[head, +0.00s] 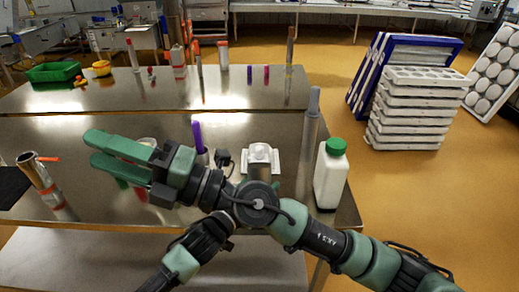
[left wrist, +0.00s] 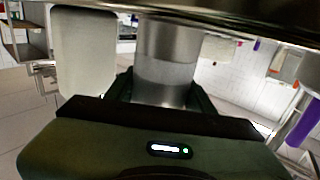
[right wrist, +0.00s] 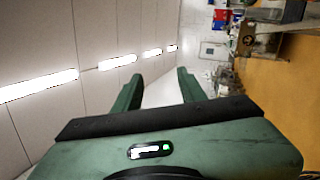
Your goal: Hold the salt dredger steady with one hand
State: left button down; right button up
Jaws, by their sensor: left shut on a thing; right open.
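The salt dredger, a shiny metal cylinder (left wrist: 168,62), stands upright between the fingers of my left gripper (left wrist: 162,92) in the left wrist view. The gripper is shut on it. In the head view the dredger (head: 261,171) shows just above my crossing right arm, with a pale, knobbed shape at its top. My left gripper is mostly hidden there behind that arm. My right gripper (head: 100,152) is open and empty over the left part of the near table. Its fingers are also apart with nothing between them in the right wrist view (right wrist: 158,88).
A white bottle with a green cap (head: 331,172) stands right of the dredger, near the table edge. A purple item (head: 198,138) stands to its left. A metal tube with orange bands (head: 45,182) is at far left. Stacked white trays (head: 410,105) stand beyond the table.

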aim_at(260, 153)
jog(key=w+d+f+m+t+h, duration=0.1)
jog(key=w+d+m+t+h, duration=0.2)
jog(key=d+m+t+h, duration=0.6)
jog(key=w+d+m+t+h, duration=0.25)
jog(key=m+t, duration=0.75)
jog(key=m, duration=0.7)
jog(key=w+d+f+m+g+h, duration=0.1)
jog(key=d+f+m+g+h, duration=0.2)
jog(key=d+f+m+h, duration=0.85)
jog(key=shift+y, duration=0.3)
jog(key=w, duration=0.7)
jog(key=w+f, duration=0.1)
jog(key=w, duration=0.3)
jog(key=shift+w+a, duration=0.3)
jog(key=shift+a, duration=0.05)
grip_shut()
